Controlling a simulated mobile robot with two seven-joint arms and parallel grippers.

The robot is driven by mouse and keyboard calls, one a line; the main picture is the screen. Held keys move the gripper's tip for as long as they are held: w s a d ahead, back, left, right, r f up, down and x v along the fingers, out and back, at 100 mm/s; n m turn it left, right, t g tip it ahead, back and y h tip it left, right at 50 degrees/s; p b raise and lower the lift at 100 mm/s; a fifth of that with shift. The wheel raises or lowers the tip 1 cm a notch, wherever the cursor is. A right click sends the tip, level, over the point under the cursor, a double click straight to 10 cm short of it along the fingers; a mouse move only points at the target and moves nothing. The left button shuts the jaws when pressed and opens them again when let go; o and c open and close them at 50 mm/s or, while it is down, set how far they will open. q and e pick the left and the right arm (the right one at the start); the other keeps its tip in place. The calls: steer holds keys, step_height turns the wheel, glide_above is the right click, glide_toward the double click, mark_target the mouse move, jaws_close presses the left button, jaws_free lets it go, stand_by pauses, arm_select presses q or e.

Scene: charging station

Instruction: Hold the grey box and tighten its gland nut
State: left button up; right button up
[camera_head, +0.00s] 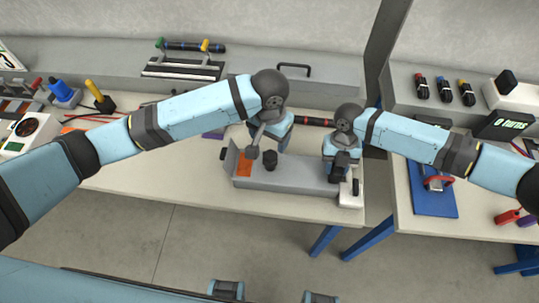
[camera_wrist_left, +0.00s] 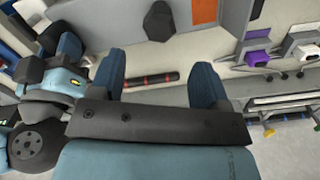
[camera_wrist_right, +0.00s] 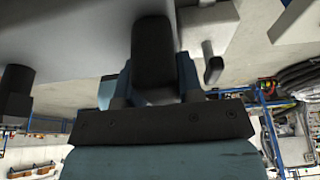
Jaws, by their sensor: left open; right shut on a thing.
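The grey box (camera_head: 300,180) lies along the front of the middle table, with an orange patch (camera_head: 244,167) at its left end. A black knob-like part (camera_head: 270,160), apparently the gland nut, stands up from the box; it also shows in the left wrist view (camera_wrist_left: 158,22). My left gripper (camera_head: 266,141) is open and empty above and behind this part, its two fingers apart in the left wrist view (camera_wrist_left: 158,82). My right gripper (camera_head: 343,165) is at the box's right end, shut on a black block-like part (camera_wrist_right: 153,50). The block's lower end is hidden.
A white block with a black lever (camera_head: 351,194) stands at the table's right front corner. A dark red-banded rod (camera_head: 316,121) lies behind the box. The right table holds a blue board (camera_head: 433,200) and a counter display (camera_head: 507,125). Tools and cables crowd the left.

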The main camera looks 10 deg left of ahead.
mark_target(270, 156)
arm_select(q)
step_height(270, 156, down, 10)
steer(key=shift+r, duration=0.2)
steer(key=shift+c, duration=0.3)
steer(key=c, duration=0.9)
